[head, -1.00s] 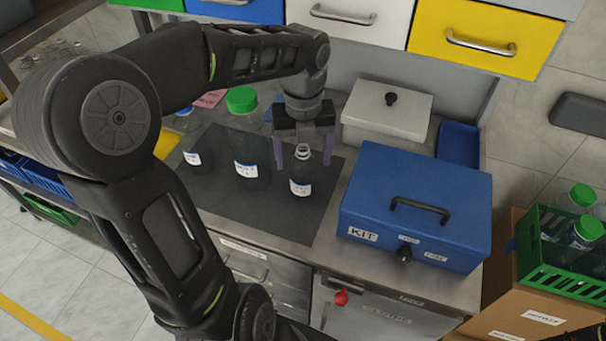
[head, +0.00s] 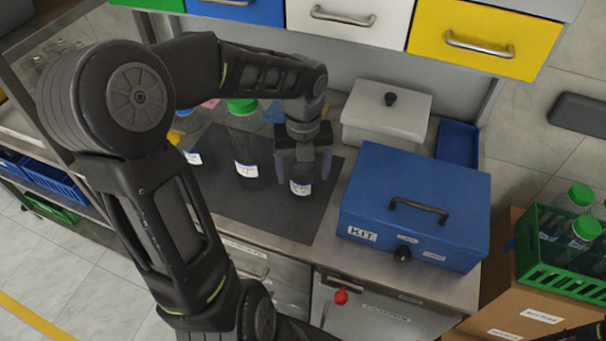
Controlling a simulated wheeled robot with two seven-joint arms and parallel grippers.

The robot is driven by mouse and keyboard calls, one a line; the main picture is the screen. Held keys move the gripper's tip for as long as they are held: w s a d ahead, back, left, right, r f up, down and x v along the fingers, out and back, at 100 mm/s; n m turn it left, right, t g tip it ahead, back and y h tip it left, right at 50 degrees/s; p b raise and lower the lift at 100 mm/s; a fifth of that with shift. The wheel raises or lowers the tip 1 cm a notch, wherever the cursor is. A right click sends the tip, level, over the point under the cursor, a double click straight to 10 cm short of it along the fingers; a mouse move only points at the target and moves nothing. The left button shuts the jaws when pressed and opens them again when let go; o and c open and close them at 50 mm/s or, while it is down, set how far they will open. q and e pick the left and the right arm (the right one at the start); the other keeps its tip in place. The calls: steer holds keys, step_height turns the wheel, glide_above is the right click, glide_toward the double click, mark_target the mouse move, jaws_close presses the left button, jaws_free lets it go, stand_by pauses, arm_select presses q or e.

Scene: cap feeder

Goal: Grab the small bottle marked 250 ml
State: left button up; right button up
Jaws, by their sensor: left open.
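A small dark bottle (head: 301,188) with a white label stands upright on the dark mat (head: 280,215). The print on its label is too small to read. My left gripper (head: 302,187) is open and over this bottle, with one finger on each side of it; the bottle's neck is hidden by the gripper. A larger bottle with a green cap (head: 243,106) and a white label (head: 246,170) stands to its left.
A blue KIT box (head: 415,200) with a black handle stands right of the mat. A light grey lidded box (head: 386,116) and a blue tray (head: 458,143) are behind it. A green crate (head: 560,245) of green-capped bottles is at the far right. Drawers (head: 485,35) hang above.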

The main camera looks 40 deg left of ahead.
arm_select(q)
steer(key=shift+c, duration=0.3)
steer(key=c, duration=1.4)
steer(key=shift+o, duration=0.2)
step_height(320, 180, up, 10)
